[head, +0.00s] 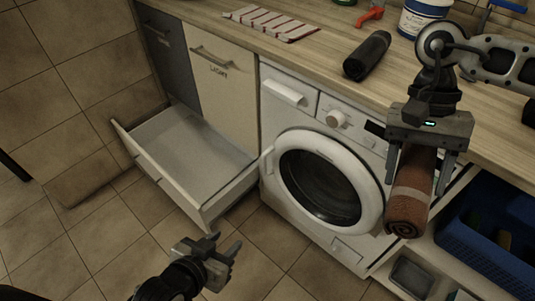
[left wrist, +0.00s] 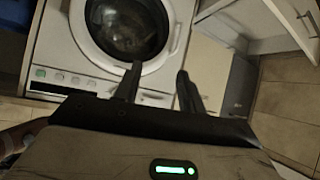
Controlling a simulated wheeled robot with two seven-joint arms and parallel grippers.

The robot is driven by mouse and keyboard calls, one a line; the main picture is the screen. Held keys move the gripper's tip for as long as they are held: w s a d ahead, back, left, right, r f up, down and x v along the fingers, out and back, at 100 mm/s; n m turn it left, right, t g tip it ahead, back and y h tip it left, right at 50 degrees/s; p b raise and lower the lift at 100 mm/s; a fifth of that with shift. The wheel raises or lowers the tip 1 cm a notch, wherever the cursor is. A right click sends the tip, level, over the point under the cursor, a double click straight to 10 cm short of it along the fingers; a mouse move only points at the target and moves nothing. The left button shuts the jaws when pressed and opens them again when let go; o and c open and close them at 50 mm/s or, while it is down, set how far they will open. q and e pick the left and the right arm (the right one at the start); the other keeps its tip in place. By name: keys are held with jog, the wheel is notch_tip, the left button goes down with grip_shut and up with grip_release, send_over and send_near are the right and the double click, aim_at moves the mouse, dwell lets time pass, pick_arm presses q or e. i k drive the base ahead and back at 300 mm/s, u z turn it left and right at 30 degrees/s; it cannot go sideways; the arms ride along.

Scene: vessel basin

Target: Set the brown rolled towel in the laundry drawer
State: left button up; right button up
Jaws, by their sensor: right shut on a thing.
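The brown rolled towel (head: 411,193) has a paler band and hangs in my right gripper (head: 424,160), which is shut on it, in front of the washing machine's right side. The laundry drawer (head: 190,150) is pulled out at the lower left of the cabinet, left of the washing machine. Its visible inside looks empty. My left gripper (head: 225,248) is open and empty, low over the floor in front of the drawer. Its two fingers also show apart in the left wrist view (left wrist: 156,85).
The washing machine (head: 282,93) stands between the drawer and a shelf with a blue crate (head: 475,243). On the counter lie a black roll (head: 367,55), a striped cloth (head: 270,22) and a blue-and-white tub (head: 421,16). The tiled floor (head: 120,240) before the drawer is clear.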

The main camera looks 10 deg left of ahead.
aim_at(195, 182)
jog(key=k, duration=0.65)
jog(key=u, duration=1.3)
jog(key=i, duration=0.95)
jog(key=u, duration=0.6)
jog(key=i, duration=1.7)
jog(key=z, duration=0.85)
